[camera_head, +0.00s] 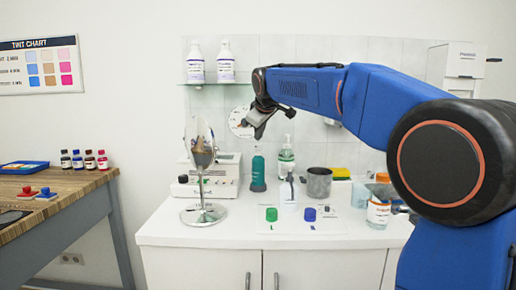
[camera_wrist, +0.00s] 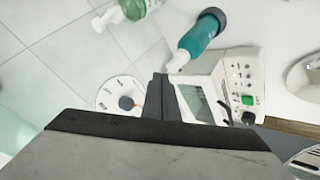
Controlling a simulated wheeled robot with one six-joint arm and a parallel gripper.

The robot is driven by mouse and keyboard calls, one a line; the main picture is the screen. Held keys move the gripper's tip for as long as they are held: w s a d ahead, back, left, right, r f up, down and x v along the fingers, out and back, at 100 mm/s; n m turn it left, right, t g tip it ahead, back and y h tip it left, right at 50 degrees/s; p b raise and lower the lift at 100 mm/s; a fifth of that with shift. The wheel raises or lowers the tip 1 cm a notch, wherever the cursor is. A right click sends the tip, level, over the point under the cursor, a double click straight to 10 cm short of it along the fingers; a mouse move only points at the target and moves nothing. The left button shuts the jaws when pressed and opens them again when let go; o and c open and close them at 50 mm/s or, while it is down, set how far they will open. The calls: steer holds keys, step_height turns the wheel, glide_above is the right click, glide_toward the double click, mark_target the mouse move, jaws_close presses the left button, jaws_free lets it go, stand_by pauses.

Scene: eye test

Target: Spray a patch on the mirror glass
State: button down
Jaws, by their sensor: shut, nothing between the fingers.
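A round mirror (camera_head: 201,145) stands upright on a silver stand with a round base (camera_head: 203,214), at the left of the white counter. My gripper (camera_head: 258,130) is shut and empty, in the air right of the mirror and in front of the tiled wall. Its closed fingers (camera_wrist: 160,80) show in the wrist view. A small pale bottle with a dark top (camera_head: 288,189), possibly the sprayer, stands on the counter below and right of my gripper. A teal bottle (camera_head: 258,170) stands behind it; it also shows in the wrist view (camera_wrist: 203,36).
A white device with a screen (camera_head: 222,172) stands behind the mirror. A glass shelf (camera_head: 215,84) holds two bottles above.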

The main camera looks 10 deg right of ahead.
steer(key=shift+r, duration=0.3)
steer(key=shift+r, duration=3)
